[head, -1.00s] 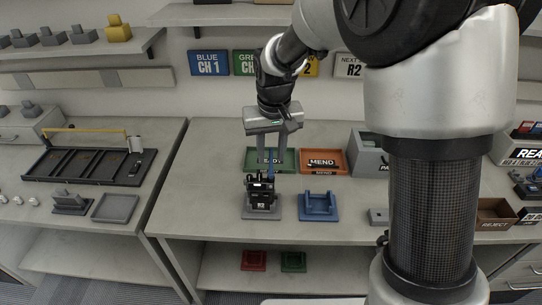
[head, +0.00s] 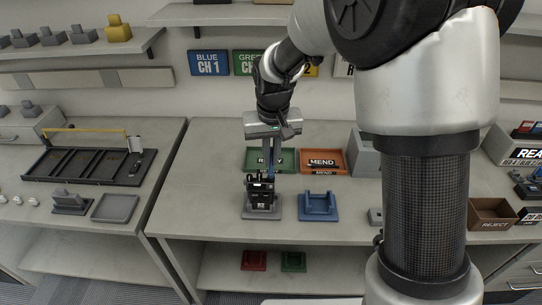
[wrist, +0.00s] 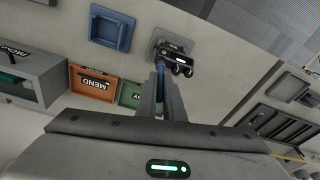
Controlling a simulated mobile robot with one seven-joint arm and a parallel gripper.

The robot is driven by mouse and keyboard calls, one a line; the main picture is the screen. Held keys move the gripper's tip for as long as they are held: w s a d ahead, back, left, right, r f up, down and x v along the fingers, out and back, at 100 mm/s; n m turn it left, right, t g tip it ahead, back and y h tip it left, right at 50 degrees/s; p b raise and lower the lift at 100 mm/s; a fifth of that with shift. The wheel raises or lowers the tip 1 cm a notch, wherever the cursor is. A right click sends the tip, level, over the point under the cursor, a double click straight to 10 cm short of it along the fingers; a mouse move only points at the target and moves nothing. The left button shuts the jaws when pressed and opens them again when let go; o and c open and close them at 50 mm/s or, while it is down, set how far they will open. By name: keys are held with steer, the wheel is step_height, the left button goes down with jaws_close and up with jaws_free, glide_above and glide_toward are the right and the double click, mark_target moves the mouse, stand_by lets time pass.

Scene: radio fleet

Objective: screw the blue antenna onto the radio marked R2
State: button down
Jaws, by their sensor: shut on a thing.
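The black radio (head: 261,191) stands upright in a grey cradle (head: 262,214) on the middle table. A pale label shows on its front, too small here to read for certain. My gripper (head: 270,172) points down over the radio and is shut on the blue antenna (head: 272,163). In the wrist view the antenna (wrist: 160,68) runs from between my fingers (wrist: 162,92) to the top of the radio (wrist: 172,55). Its lower end is at the radio's top; I cannot tell how far it is threaded.
A blue cradle (head: 318,206) stands empty to the right. A green tray (head: 286,160) and an orange MEND tray (head: 323,162) lie behind. A brown REJECT bin (head: 493,214) is at far right. The table's left part (head: 200,190) is clear.

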steer(key=m, duration=0.4)
steer(key=shift+h, duration=0.4)
steer(key=m, duration=0.3)
steer(key=shift+a+r, duration=0.1)
steer(key=shift+m+h+p, duration=0.3)
steer(key=shift+m, duration=0.5)
